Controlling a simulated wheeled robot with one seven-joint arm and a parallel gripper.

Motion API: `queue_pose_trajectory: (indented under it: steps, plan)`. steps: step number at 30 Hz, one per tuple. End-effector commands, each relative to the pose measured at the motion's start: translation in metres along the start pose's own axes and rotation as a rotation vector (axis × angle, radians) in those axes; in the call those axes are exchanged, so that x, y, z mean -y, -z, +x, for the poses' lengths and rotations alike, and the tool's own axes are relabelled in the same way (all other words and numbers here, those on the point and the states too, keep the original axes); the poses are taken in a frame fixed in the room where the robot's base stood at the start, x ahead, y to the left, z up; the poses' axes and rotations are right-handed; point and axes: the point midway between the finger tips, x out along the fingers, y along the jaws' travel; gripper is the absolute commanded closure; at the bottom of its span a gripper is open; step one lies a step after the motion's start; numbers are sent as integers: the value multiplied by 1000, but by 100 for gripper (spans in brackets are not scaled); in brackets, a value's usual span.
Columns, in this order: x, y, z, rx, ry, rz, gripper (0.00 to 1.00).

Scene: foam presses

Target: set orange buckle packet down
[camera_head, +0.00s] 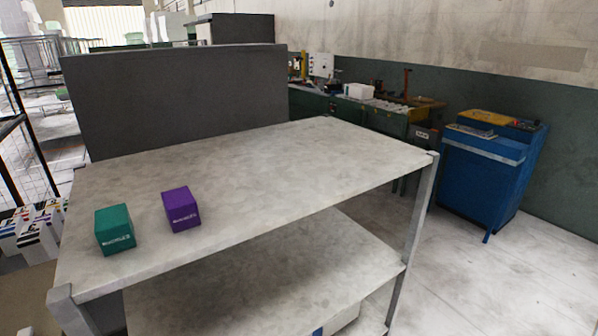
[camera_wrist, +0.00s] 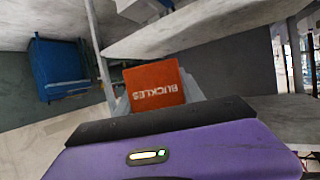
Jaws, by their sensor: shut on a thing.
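The orange buckle packet (camera_wrist: 155,86), marked BUCKLES in white, shows in the wrist view. My gripper (camera_wrist: 157,94) is shut on it, with a grey finger at each side. My gripper and the orange packet do not show in the head view. The grey table (camera_head: 290,165) fills the middle of the head view. A teal packet (camera_head: 115,229) and a purple packet (camera_head: 181,209) stand apart on its left part. In the wrist view, a pale shelf board (camera_wrist: 200,28) lies beyond the packet.
The middle and right of the tabletop are clear. A dark grey panel (camera_head: 180,100) rises behind the table. Grey posts (camera_head: 411,230) stand at its corners, with a lower shelf (camera_head: 290,275) beneath. A blue machine (camera_head: 490,175) stands on the floor at right.

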Motion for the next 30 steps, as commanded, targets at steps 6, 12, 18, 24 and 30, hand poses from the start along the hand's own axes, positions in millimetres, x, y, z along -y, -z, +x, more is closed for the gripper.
queue_pose_trajectory:
  steps: [6, 12, 18, 24, 30]
  plan:
    - [-35, -94, 10, 6, -83, 36, 100]
    - [-56, -149, 16, 1, -132, 56, 100]
    - [-55, -149, 19, -6, -131, 57, 100]
    - [-54, -158, 23, -6, -128, 53, 100]
    - [-54, -157, 23, -6, -128, 54, 100]
